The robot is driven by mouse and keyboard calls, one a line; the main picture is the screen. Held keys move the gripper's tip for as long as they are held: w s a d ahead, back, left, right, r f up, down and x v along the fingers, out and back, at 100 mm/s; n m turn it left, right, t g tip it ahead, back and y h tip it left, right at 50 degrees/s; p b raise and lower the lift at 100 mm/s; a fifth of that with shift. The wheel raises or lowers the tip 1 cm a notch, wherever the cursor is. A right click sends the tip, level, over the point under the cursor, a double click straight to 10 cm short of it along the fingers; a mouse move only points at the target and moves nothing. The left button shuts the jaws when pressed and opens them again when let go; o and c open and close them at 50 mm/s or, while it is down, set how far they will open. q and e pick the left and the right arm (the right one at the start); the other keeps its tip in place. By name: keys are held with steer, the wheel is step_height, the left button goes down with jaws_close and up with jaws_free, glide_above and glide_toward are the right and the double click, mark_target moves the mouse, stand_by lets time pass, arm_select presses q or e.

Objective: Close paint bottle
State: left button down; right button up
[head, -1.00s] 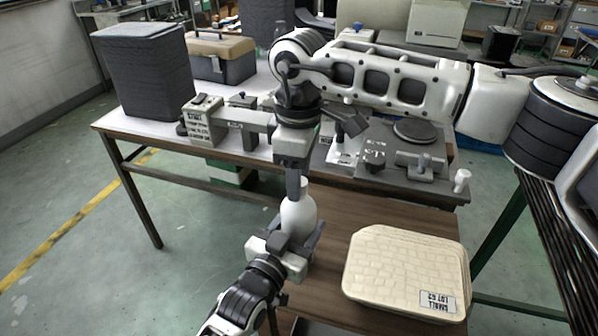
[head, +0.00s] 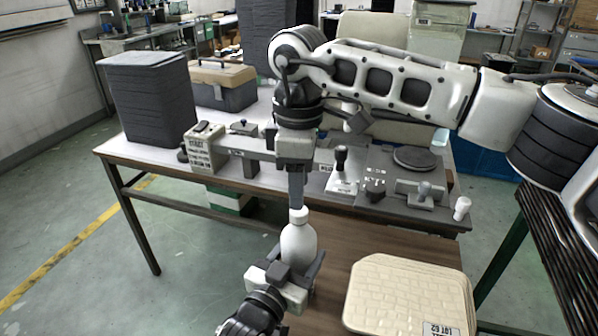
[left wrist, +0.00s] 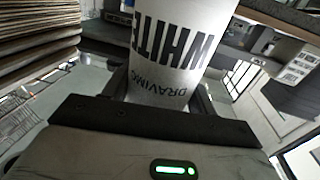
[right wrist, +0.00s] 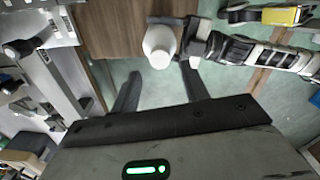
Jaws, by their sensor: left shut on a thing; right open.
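The white paint bottle (head: 299,243) stands upright in the jaws of my left gripper (head: 290,275). In the left wrist view its wall (left wrist: 175,45) carries large dark lettering, including "WHITE". A white cap (head: 298,215) shows at the top of the bottle; I cannot tell how tightly it sits. My right gripper (head: 297,200) points down just above the bottle top, open and empty. In the right wrist view the bottle top (right wrist: 159,45) lies between and beyond the two open fingers (right wrist: 160,78).
A cream lidded tray or stack of panels (head: 410,290) lies on the brown table (head: 345,235) to the right. Behind is a bench (head: 135,150) with a grey fixture plate (head: 375,205), a dark grey bin (head: 150,100) and a toolbox (head: 222,85). Room beside the bottle is tight.

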steer(key=n, duration=0.4)
steer(key=shift+r, duration=0.2)
steer(key=n, duration=0.5)
steer(key=shift+r, duration=0.25)
steer(key=n, duration=0.5)
steer(key=shift+r, duration=0.2)
steer(key=n, duration=0.5)
steer(key=shift+r, duration=0.2)
steer(key=n, duration=0.5)
steer(key=shift+r, duration=0.2)
steer(key=n, duration=0.5)
steer(key=shift+r, duration=0.2)
steer(key=n, duration=0.4)
steer(key=shift+r+n, duration=0.2)
steer(key=shift+n, duration=0.2)
steer(key=n, duration=0.4)
steer(key=shift+r+n, duration=0.15)
steer(key=shift+n, duration=0.15)
